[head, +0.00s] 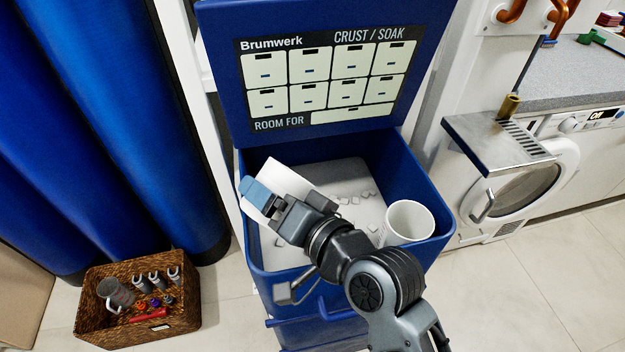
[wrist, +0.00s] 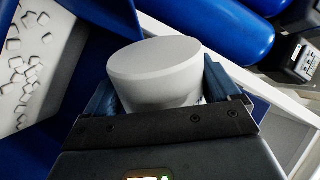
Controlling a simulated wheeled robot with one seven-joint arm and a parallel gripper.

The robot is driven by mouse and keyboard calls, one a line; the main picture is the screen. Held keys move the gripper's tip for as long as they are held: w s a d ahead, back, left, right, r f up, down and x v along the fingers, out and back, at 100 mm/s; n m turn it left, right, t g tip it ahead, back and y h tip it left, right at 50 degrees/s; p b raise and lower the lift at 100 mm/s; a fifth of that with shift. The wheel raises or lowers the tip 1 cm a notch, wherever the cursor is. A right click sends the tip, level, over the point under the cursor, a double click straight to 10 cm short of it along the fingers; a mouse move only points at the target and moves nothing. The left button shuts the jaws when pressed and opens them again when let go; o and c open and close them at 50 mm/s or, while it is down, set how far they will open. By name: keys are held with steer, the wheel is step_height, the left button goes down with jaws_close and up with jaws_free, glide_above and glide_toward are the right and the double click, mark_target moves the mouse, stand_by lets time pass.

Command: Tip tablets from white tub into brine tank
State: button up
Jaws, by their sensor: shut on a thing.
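The white tub (head: 283,180) is gripped over the left part of the open blue brine tank (head: 420,183). It is tilted far over in the head view. In the wrist view, the tub (wrist: 158,75) sits between both fingers and shows a smooth closed end; its mouth is hidden. My gripper (head: 262,199) is shut on the tub. Several white tablets (head: 353,198) lie on the pale surface inside the tank, and tablets (wrist: 22,75) also show at the left of the wrist view.
A white round well (head: 408,221) stands in the tank's right corner. The raised lid (head: 222,75) stands behind. Blue cylinders (head: 110,120) are at left, a wicker basket (head: 100,338) on the floor, a washing machine (head: 520,185) at right. Tiled floor is clear at lower right.

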mark_target(283, 180)
steer(key=shift+w+d+r+m+g+y+p, duration=0.15)
steer(key=shift+r+m+g+p, duration=0.1)
steer(key=shift+r+m+p, duration=0.35)
steer(key=shift+w+r+m+g+y+p, duration=0.15)
steer(key=shift+r+m+g+p, duration=0.15)
steer(key=shift+m+p, duration=0.45)
stand_by(0.7)
steer(key=shift+w+d+r+m+p, duration=0.4)
steer(key=shift+w+d+r+m, duration=0.15)
steer(key=shift+m, duration=0.1)
stand_by(0.6)
steer(key=shift+w+d+r+m+g+y+p, duration=0.15)
steer(key=shift+w+r+m+g+y+p, duration=0.2)
steer(key=shift+m+p, duration=0.45)
steer(key=shift+w+d+r+m+g+y+p, duration=0.2)
steer(key=shift+r+m+p, duration=0.25)
steer(key=shift+p, duration=0.6)
steer(key=shift+w+d+r+m+y+p, duration=0.25)
steer(key=shift+w+d+m+p, duration=0.1)
steer(key=shift+m+p, duration=0.5)
steer(key=shift+w+d+r+m+y+p, duration=0.25)
steer(key=shift+m+p, duration=0.35)
steer(key=shift+m, duration=0.3)
stand_by(1.1)
